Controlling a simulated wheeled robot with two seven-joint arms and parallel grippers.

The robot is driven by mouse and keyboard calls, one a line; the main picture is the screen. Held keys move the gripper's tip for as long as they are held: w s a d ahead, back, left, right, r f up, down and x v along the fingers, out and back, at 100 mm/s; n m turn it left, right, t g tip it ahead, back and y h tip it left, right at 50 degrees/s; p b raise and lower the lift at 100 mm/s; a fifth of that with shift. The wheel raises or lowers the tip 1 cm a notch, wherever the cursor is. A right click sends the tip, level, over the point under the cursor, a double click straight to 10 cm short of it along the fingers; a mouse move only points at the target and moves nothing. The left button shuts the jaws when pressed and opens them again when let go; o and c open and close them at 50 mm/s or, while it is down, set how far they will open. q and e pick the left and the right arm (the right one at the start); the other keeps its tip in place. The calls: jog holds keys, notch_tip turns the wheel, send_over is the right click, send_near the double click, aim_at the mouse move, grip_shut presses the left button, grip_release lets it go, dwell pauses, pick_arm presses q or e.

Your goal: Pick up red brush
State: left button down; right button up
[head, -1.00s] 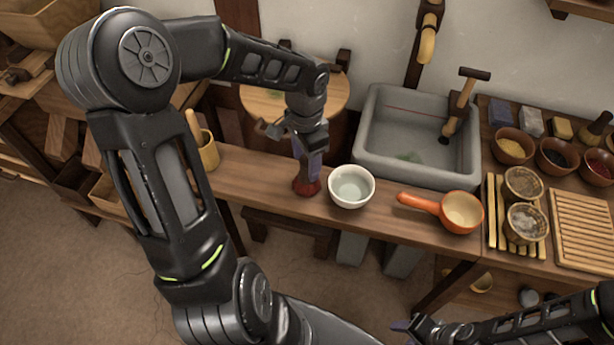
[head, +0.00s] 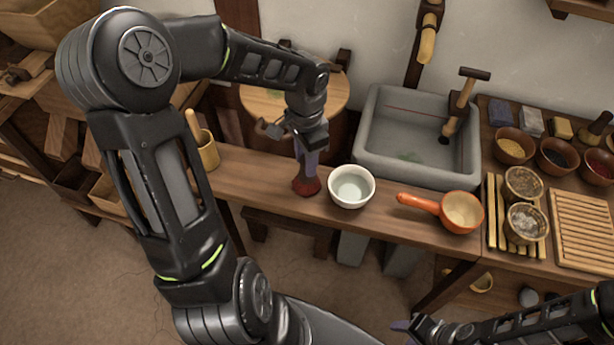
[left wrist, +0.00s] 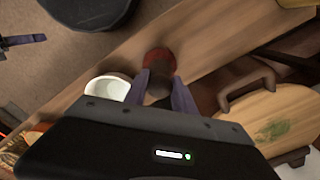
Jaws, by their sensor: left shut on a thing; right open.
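The red brush (head: 306,187) stands on the wooden bench, its red bristle end down, just left of a white bowl. My left gripper (head: 308,160) reaches down onto it from above and is shut on its upper part. In the left wrist view the red brush (left wrist: 159,60) shows between the two purple fingers of the left gripper (left wrist: 165,85), its dark handle end towards the palm. Whether the bristles touch the bench is hard to tell. My right gripper (head: 412,328) is at the bottom of the head view, open and apart from everything on the bench.
The white bowl (head: 351,186) is close beside the brush. An orange ladle (head: 440,208) lies further right. Bare bench (head: 250,178) lies left of the brush.

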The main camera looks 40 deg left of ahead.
dwell(0.7)
pick_arm(q)
notch_tip(320, 180, up, 10)
jog(key=shift+r, duration=0.1)
dwell(0.3)
dwell(0.4)
